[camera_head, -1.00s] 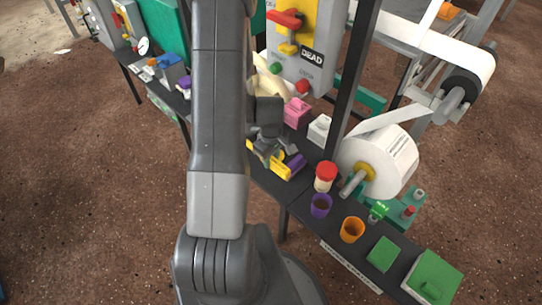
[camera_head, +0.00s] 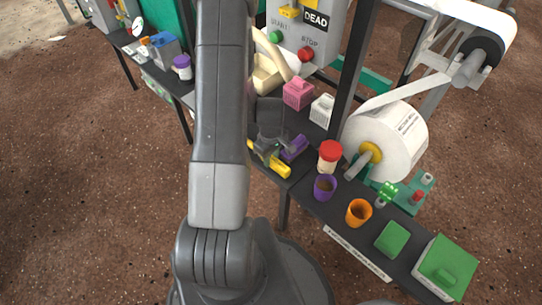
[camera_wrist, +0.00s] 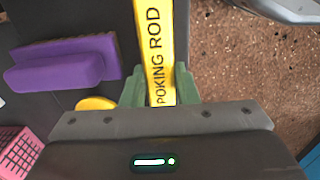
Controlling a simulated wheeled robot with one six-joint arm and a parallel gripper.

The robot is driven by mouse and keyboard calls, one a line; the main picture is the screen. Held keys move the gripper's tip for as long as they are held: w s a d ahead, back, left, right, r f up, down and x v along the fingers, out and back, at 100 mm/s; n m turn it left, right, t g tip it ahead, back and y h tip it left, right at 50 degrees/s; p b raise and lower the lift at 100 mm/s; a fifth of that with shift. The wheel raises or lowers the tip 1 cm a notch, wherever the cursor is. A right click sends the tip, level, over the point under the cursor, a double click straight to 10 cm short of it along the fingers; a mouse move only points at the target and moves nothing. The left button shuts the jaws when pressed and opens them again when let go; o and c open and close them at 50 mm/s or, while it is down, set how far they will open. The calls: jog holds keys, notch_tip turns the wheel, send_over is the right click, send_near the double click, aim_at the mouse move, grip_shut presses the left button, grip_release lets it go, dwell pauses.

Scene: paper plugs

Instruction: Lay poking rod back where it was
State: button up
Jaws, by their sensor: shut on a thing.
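The yellow poking rod (camera_wrist: 155,45), with its name printed in black, lies between the fingers of my gripper (camera_wrist: 158,86) in the wrist view. The gripper is shut on it, over the dark shelf (camera_wrist: 60,20) near its edge. In the head view, the rod (camera_head: 281,168) sticks out beside my gripper (camera_head: 268,150). I cannot tell whether the rod touches the shelf. A purple block (camera_wrist: 65,62) lies to the left of the rod in the wrist view, and the head view shows it (camera_head: 295,148) to the right of my gripper.
A rounded yellow piece (camera_wrist: 96,103) lies left of my gripper. A pink basket (camera_head: 298,93) and white box (camera_head: 322,109) stand behind. A red-lidded jar (camera_head: 329,156), purple cup (camera_head: 325,187) and orange cup (camera_head: 359,212) stand to the right. A large paper roll (camera_head: 395,140) hangs beyond.

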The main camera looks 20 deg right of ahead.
jog(key=shift+f, duration=0.15)
jog(key=o, duration=1.1)
jog(key=shift+c, duration=0.2)
notch_tip(320, 180, up, 14)
jog(key=p, duration=0.3)
jog(key=shift+p, duration=0.4)
jog(key=shift+f, duration=0.2)
notch_tip(320, 180, down, 13)
jog(key=b, duration=0.4)
jog(key=shift+f, duration=0.15)
jog(key=shift+r+p, duration=1.15)
jog(key=shift+p, duration=0.05)
